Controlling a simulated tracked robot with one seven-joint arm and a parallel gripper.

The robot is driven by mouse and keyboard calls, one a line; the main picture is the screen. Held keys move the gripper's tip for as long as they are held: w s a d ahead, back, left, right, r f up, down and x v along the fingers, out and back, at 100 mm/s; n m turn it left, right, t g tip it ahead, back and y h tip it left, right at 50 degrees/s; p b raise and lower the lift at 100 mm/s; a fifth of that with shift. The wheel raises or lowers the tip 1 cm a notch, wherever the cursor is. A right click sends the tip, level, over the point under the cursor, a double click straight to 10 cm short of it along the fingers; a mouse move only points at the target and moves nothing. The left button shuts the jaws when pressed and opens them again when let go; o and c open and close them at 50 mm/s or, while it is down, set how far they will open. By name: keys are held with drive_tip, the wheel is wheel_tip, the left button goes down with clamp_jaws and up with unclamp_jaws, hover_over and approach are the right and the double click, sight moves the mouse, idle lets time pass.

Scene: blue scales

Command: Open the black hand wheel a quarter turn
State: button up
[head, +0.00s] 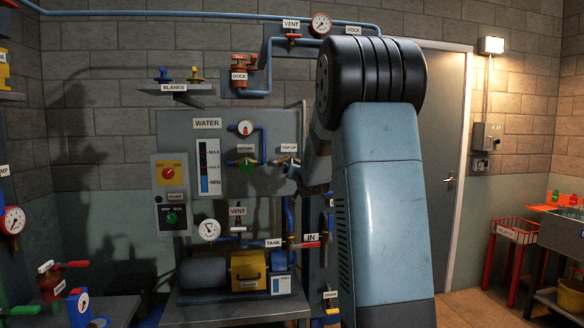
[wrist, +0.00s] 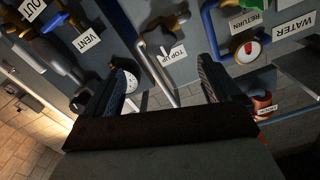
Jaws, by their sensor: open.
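In the wrist view, a dark, knob-like hand wheel (wrist: 157,38) sits on a pipe fitting with brass ends, beside the TOP UP label (wrist: 171,54). The wheel looks black, but the picture is dim. My gripper (wrist: 163,62) is open and empty, its two dark fingers pointing towards the panel. The wheel lies beyond the fingertips, roughly between their lines, and no finger is seen touching it. In the head view, the TOP UP label (head: 289,148) shows on the panel. My arm stands in front there, and the fingers cannot be made out.
A green RETURN valve (head: 246,165) and a round gauge (head: 246,128) are left of TOP UP. A VENT fitting (head: 238,229), a red-handled IN valve (head: 308,244) and pipes crowd the panel below.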

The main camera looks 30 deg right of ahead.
drive_tip(key=x, duration=1.4)
drive_tip(key=shift+w+d, duration=0.2)
drive_tip(key=shift+d, duration=0.05)
drive_tip(key=c, duration=0.9)
drive_tip(key=shift+d, duration=0.2)
drive_tip(key=shift+c, duration=0.3)
drive_tip(key=shift+a, duration=0.15)
